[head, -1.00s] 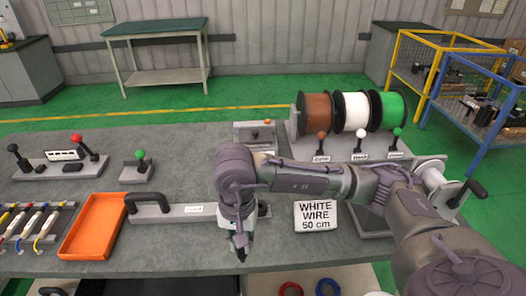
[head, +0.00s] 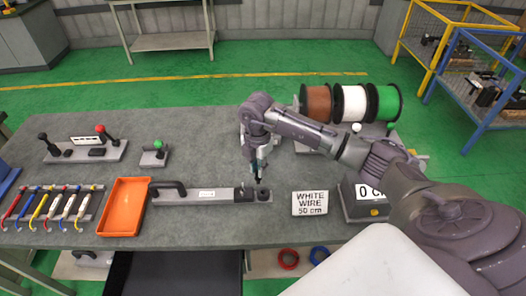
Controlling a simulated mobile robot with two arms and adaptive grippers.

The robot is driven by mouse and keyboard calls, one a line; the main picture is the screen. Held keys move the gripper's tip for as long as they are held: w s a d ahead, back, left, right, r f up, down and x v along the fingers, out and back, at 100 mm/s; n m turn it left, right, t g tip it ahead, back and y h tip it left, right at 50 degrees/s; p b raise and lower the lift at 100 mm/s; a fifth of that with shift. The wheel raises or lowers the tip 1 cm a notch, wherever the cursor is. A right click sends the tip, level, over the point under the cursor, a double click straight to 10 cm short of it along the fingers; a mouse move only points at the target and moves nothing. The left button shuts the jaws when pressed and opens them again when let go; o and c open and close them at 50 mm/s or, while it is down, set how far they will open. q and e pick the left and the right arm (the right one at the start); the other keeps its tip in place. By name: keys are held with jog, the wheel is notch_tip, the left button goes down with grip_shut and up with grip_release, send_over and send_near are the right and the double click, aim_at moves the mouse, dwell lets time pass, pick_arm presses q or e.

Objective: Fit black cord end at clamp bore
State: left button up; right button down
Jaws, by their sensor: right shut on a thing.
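My right gripper (head: 258,172) points down just above the right end of a long grey bar fixture (head: 208,196). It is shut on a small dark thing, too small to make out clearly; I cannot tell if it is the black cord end. Black round parts (head: 264,194) stand on the fixture's right end, just below the fingertips. The fixture has a black handle (head: 166,188) at its left end. I cannot make out a clamp bore here, nor whether the gripper touches the fixture. My left gripper is out of view.
An orange tray (head: 124,208) lies left of the fixture, with several coloured cords (head: 48,206) beyond it. A white wire sign (head: 309,203) and a grey 0 cm box (head: 362,203) are to the right. Brown, white (head: 350,103) and green spools stand behind.

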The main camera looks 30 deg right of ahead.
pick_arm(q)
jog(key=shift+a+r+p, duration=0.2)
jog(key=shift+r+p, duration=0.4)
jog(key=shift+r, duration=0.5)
pick_arm(e)
jog(key=m, duration=0.2)
jog(key=d+m, duration=0.2)
jog(key=m, duration=0.1)
jog(key=shift+w+r+m, duration=0.1)
jog(key=shift+w+m, duration=0.1)
jog(key=shift+m, duration=0.1)
pick_arm(q)
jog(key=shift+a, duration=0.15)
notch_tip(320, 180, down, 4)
jog(key=b, duration=0.4)
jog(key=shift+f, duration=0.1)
pick_arm(e)
notch_tip(320, 180, down, 6)
jog(key=shift+r, duration=0.1)
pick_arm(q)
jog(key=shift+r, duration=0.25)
